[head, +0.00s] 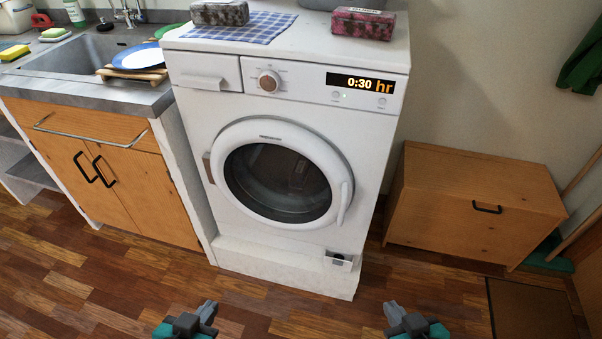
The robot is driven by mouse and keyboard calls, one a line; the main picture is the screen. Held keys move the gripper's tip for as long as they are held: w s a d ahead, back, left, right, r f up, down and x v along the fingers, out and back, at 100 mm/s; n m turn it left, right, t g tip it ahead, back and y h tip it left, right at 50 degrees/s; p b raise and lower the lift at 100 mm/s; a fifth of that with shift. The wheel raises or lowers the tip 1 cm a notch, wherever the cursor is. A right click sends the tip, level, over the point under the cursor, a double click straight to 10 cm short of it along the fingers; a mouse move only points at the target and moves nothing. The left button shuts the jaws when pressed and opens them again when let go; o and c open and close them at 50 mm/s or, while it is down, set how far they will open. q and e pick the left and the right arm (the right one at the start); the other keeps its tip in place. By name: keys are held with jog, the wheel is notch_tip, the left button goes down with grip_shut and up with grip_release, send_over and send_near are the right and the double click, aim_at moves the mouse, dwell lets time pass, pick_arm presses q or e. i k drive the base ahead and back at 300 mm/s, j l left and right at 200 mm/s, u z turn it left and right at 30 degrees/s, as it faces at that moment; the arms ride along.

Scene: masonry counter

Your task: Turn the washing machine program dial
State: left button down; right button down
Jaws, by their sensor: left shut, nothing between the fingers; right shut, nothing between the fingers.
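The white washing machine (230,220) stands upright in the middle of the head view. The round door (282,172) is closed. My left gripper (208,308) is at the bottom edge, low in front of the machine, shut and empty. My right gripper (393,310) is at the bottom edge to the right, also shut and empty. Both are well apart from the dial.
A sink counter (140,97) with wooden doors adjoins on the left. A wooden cabinet (455,232) stands on the right. The wooden floor (120,285) in front is clear.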

aim_at(269, 81)
jog(key=i+j+z, duration=0.1)
jog(key=j, duration=0.45)
jog(key=i+j+z, duration=0.15)
jog(key=j, duration=0.4)
jog(key=i+j+z, duration=0.1)
jog(key=j, duration=0.5)
jog(key=i+j+z, duration=0.1)
jog(key=j, duration=0.5)
jog(key=i+l, duration=0.05)
